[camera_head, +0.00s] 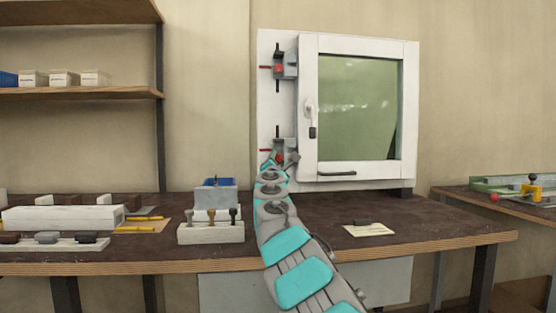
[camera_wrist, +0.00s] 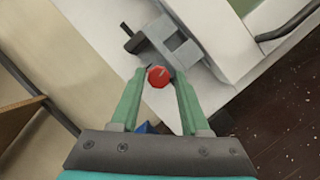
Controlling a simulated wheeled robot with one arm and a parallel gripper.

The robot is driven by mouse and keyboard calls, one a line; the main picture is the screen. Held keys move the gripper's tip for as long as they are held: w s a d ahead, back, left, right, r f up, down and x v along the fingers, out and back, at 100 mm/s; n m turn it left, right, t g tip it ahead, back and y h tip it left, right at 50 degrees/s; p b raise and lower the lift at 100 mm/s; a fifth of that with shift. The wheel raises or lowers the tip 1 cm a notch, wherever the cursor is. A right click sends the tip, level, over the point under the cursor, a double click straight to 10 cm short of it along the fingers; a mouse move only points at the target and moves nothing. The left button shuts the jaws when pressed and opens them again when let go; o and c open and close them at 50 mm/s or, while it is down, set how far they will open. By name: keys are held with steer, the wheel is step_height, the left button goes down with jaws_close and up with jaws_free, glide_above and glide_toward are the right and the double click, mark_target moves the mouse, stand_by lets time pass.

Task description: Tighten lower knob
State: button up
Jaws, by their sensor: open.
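The lower knob is red and faceted, on a grey clamp on the white frame's left side. In the wrist view the lower knob (camera_wrist: 159,77) lies between the fingertips of my gripper (camera_wrist: 160,80), with the grey clamp (camera_wrist: 176,50) just behind it. My gripper is open, with a green finger on each side of the knob; I cannot tell whether either finger touches it. In the head view the lower knob (camera_head: 280,158) shows just above my arm, which hides part of the lower clamp. The upper clamp (camera_head: 286,66) has its own red knob (camera_head: 278,68).
The white window unit (camera_head: 309,150) stands at the back of the dark bench (camera_head: 330,215). A tool block (camera_head: 211,233) and a blue bin (camera_head: 216,193) sit left of my arm. A paper note (camera_head: 369,230) lies to the right, with bare bench around it.

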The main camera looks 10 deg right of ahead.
jaws_close()
stand_by(0.4)
steer(key=shift+r+m, duration=0.15)
steer(key=shift+m, duration=0.15)
steer(key=m+p, duration=0.1)
steer(key=m, duration=0.1)
steer(key=m+g+h+p, duration=0.1)
steer(key=m, duration=0.2)
steer(key=shift+a+r+g+p, duration=0.15)
steer(key=shift+g+p, duration=0.15)
steer(key=shift+m+g+p, duration=0.6)
steer(key=shift+m+g, duration=0.1)
steer(key=shift+m, duration=0.9)
jaws_free()
